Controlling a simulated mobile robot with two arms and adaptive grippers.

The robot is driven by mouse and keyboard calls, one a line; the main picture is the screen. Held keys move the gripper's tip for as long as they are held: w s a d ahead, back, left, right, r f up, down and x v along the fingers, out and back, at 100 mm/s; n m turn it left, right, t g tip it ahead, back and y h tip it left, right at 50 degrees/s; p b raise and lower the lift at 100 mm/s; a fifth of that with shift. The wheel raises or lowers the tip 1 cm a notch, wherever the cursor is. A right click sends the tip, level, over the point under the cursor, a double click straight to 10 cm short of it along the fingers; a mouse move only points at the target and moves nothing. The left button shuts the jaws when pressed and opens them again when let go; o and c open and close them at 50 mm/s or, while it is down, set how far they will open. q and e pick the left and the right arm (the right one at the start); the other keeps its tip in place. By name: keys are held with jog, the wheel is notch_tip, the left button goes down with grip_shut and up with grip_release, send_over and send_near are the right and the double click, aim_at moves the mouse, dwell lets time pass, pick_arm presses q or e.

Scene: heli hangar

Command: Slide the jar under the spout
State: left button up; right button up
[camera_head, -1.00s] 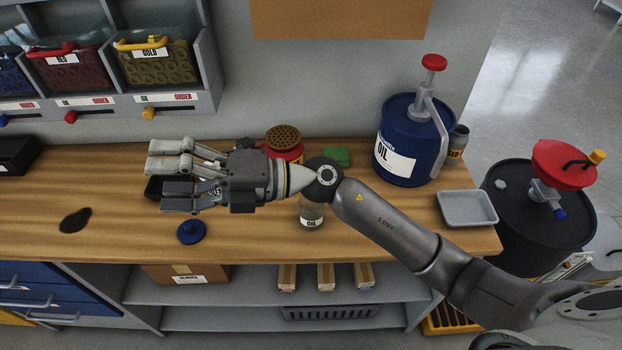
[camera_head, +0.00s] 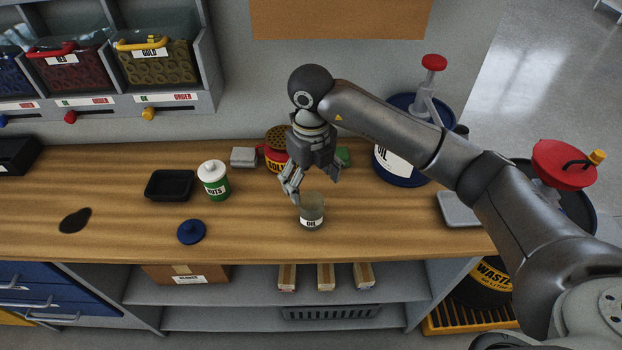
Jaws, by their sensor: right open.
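A small glass jar labelled OIL (camera_head: 312,214) stands upright near the front of the wooden workbench. My right gripper (camera_head: 312,190) points down just above and behind the jar, with its fingers apart and nothing between them. I cannot tell whether a finger touches the jar. The blue oil drum (camera_head: 402,167) with a red-topped pump (camera_head: 433,63) stands at the back right of the bench. My right arm hides the spout and part of the drum. My left gripper is not in view.
A grey tray (camera_head: 455,212) lies at the bench's right end, partly covered by my arm. A green-and-white nuts jar (camera_head: 214,184), a black tray (camera_head: 169,185) and a blue lid (camera_head: 191,231) stand left of the jar. A dark spill (camera_head: 75,220) marks the left side.

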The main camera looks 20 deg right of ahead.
aim_at(311, 208)
jog(key=shift+f, duration=0.1)
notch_tip(311, 208, down, 10)
jog(key=p, duration=0.2)
jog(key=shift+r+p, duration=0.25)
jog(key=shift+p, duration=0.05)
jog(key=shift+f, duration=0.6)
